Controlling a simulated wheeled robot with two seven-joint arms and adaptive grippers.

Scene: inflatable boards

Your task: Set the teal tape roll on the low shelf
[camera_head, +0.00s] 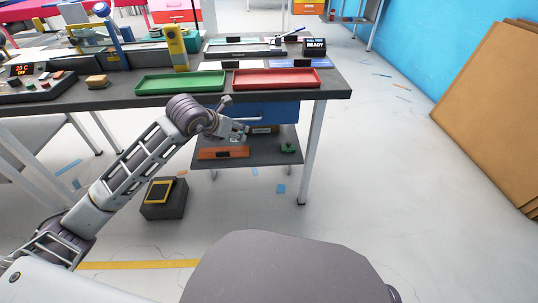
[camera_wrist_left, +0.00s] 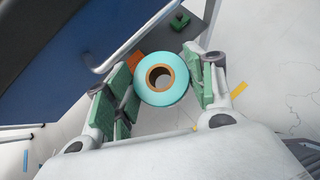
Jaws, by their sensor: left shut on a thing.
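The teal tape roll (camera_wrist_left: 161,98), with a brown core, sits between the fingers of my left gripper (camera_wrist_left: 161,58) in the left wrist view. The green-padded fingers are shut on its two sides. In the head view my left gripper (camera_head: 238,130) is at the front of the low shelf (camera_head: 264,158), below the table top and a blue drawer unit. The roll is too small and covered to make out clearly there. The shelf also shows as a grey strip in the left wrist view (camera_wrist_left: 198,26), beyond the roll. My right gripper is not in view.
The low shelf holds an orange tray (camera_head: 222,153) at left and a small green object (camera_head: 288,147) at right, with bare surface between. The blue drawer unit (camera_head: 272,113) hangs above. A table leg (camera_head: 311,150) stands at right. A dark box (camera_head: 163,199) is on the floor.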

